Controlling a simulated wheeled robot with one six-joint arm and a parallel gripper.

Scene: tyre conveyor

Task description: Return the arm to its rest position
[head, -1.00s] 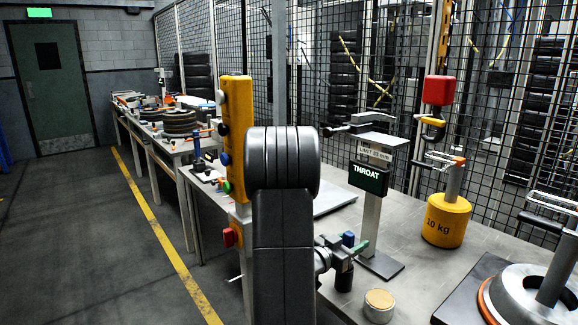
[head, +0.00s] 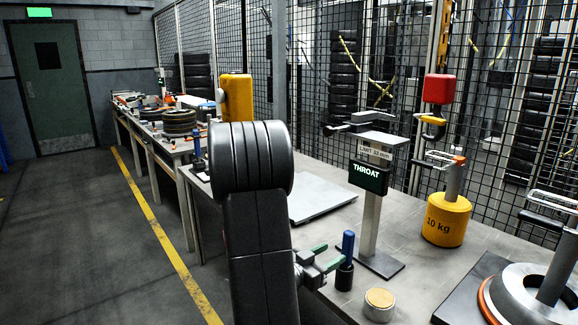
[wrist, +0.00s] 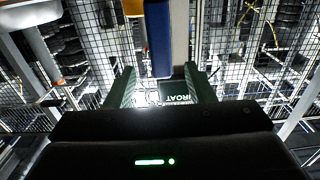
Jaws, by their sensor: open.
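My gripper (head: 327,256) is at the lower middle of the head view, its green-tipped fingers apart with nothing between them. It is just left of a blue-handled tool (head: 347,245) that stands upright in a dark holder on the bench. In the wrist view my gripper (wrist: 160,88) shows two spread green fingers. The blue handle (wrist: 158,40) lies in line with the gap between them; how far off it is, I cannot tell. My dark arm rises in the middle of the head view and hides part of the bench.
The grey bench (head: 415,285) carries a THROAT gauge stand (head: 371,205), a yellow 10 kg weight (head: 446,219), a round tan-topped piece (head: 379,304) and a flat plate (head: 322,198). A yellow control box (head: 236,98) stands behind my arm. Mesh fencing runs behind; the left floor is clear.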

